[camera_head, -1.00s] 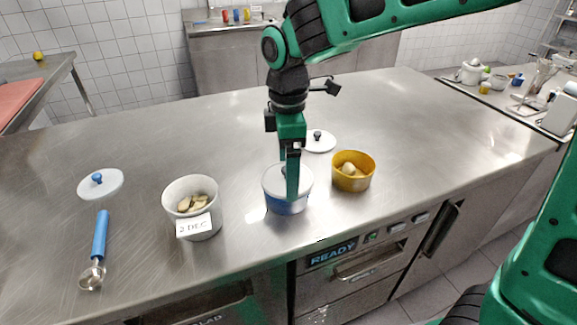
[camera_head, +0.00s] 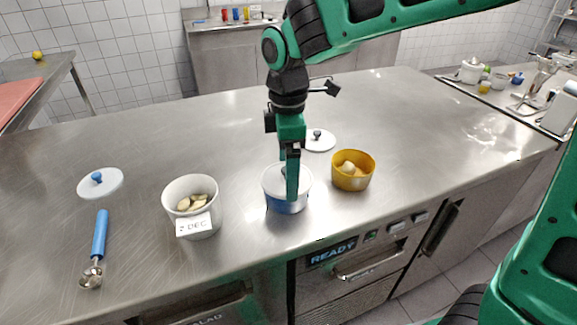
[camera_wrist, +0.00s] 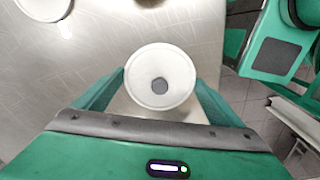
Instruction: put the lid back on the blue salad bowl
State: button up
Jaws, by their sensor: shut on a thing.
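The white round lid (camera_head: 303,178) has a grey knob and is above or on the blue salad bowl (camera_head: 285,208). My gripper (camera_head: 291,188) points straight down and is shut on the lid, with one finger in front of its near rim. The far finger is hidden. In the wrist view, the lid (camera_wrist: 145,72) sits face-on between the two fingers, its knob in the middle. Only a blue strip of the bowl's side shows under the lid, so I cannot tell if the lid touches the bowl.
A white bowl (camera_head: 178,200) with pale food and a date card stands left. A yellow bowl (camera_head: 350,182) with food stands close on the right.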

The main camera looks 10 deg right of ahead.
dwell(0.4)
jog(key=o, duration=0.8)
jog(key=shift+r, duration=3.5)
grip_shut()
jog(key=shift+f, duration=2.25)
